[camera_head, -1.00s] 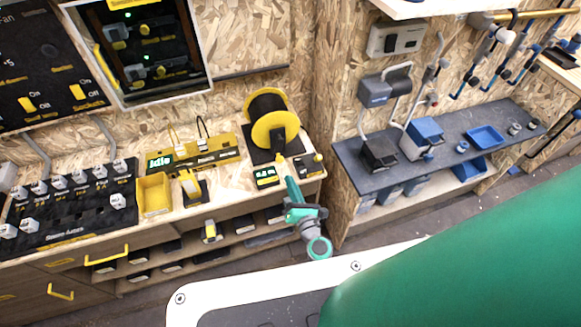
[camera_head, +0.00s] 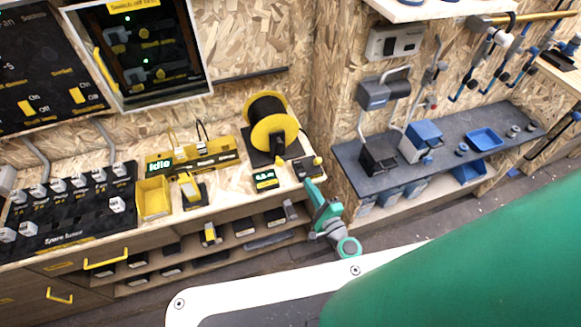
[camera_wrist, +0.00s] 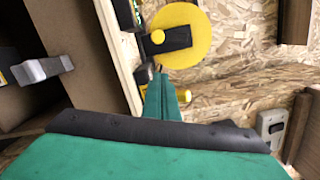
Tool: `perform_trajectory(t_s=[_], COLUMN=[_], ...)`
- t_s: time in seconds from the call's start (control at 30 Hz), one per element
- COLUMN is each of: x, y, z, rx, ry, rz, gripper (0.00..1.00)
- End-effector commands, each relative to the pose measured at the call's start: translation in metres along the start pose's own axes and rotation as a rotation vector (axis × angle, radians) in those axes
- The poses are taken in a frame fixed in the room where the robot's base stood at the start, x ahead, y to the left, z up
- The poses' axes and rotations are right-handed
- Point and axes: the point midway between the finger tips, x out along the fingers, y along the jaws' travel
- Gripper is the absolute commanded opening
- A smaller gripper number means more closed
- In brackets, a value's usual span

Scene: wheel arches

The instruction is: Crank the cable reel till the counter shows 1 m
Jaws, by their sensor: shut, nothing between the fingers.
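The cable reel (camera_head: 271,137) is a yellow disc with black cable behind it, at the right end of the bench. Its dark crank (camera_head: 278,148) lies across the disc face; the crank arm (camera_wrist: 172,40) and yellow hub also show in the wrist view. The counter (camera_head: 265,178) below the reel has small green digits that look like 0.2 m. My gripper (camera_head: 308,181) is shut and empty, at the bench's front edge, right of the counter and apart from the crank. In the wrist view, the fingers (camera_wrist: 160,78) point towards the reel, below the crank.
A small black box (camera_head: 307,167) with a yellow knob stands right of the counter, close to my fingers; a yellow cylinder (camera_wrist: 183,96) shows beside them in the wrist view. A yellow bin (camera_head: 152,197) and an Idle display (camera_head: 159,166) are left. A grey shelf (camera_head: 350,152) is right.

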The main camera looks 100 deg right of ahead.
Motion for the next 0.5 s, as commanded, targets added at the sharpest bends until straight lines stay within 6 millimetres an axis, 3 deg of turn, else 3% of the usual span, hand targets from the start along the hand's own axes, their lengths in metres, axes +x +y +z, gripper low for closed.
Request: perform_trajectory(t_s=[0.2, 0.37, 0.5], x=[-0.006, -0.003, 0.013], y=[-0.006, -0.006, -0.007], z=[-0.011, -0.011, -0.011], rx=[-0.248, -0.296, -0.297], ry=[-0.010, -0.015, -0.014], rz=[-0.005, -0.005, -0.006], gripper=[0.00, 0.00, 0.00])
